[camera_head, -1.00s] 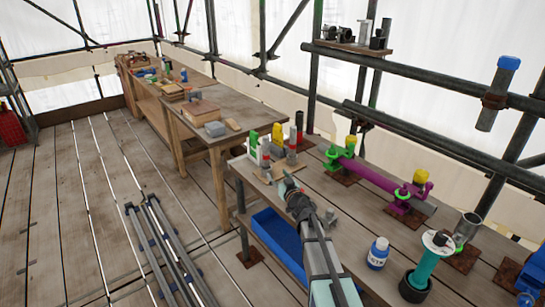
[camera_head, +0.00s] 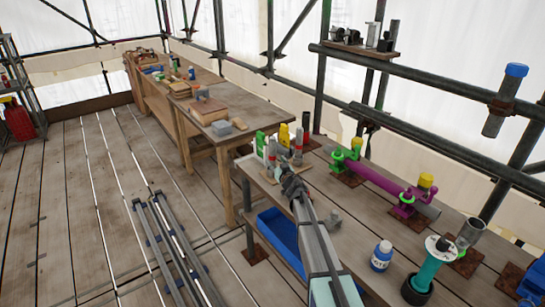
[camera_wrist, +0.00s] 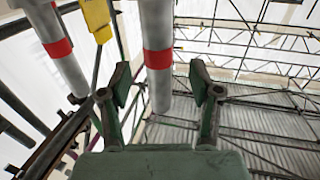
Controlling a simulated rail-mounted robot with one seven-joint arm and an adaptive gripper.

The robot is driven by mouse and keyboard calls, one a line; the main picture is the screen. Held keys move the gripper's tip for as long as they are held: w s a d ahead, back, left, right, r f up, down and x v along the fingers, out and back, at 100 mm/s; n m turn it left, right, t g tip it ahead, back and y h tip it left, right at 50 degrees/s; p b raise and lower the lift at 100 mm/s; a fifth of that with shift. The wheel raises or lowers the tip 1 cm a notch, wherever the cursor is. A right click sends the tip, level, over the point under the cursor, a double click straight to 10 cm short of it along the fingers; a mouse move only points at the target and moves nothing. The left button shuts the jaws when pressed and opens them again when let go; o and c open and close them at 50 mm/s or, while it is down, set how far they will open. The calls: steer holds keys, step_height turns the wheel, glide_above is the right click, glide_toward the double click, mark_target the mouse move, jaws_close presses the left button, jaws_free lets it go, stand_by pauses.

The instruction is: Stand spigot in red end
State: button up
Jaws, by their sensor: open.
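Two grey tubes with red bands stand close together at the table's far left end. In the wrist view one grey tube (camera_wrist: 158,45) hangs in the gap between my fingers, apparently a little beyond the tips. The other grey tube (camera_wrist: 60,50) is at upper left, outside the fingers. In the head view one banded tube (camera_head: 298,147) shows just past my gripper (camera_head: 290,172). My gripper is open, its two fingertips (camera_wrist: 160,84) spread and holding nothing. Which of these is the spigot, and where the red end is, I cannot tell for sure.
A yellow piece (camera_head: 284,134) and a green-and-white piece (camera_head: 260,143) stand beside the tubes. A purple tube (camera_head: 378,177) with green and yellow fittings lies to the right. A blue bin (camera_head: 280,235) is below.

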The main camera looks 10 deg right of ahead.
mark_target(274, 158)
steer(key=p+x, duration=0.1)
steer(key=x, duration=0.4)
steer(key=shift+d+f+p, duration=0.1)
steer(key=shift+f+p, duration=0.05)
steer(key=shift+p, duration=0.2)
steer(key=shift+c, duration=0.2)
jaws_close()
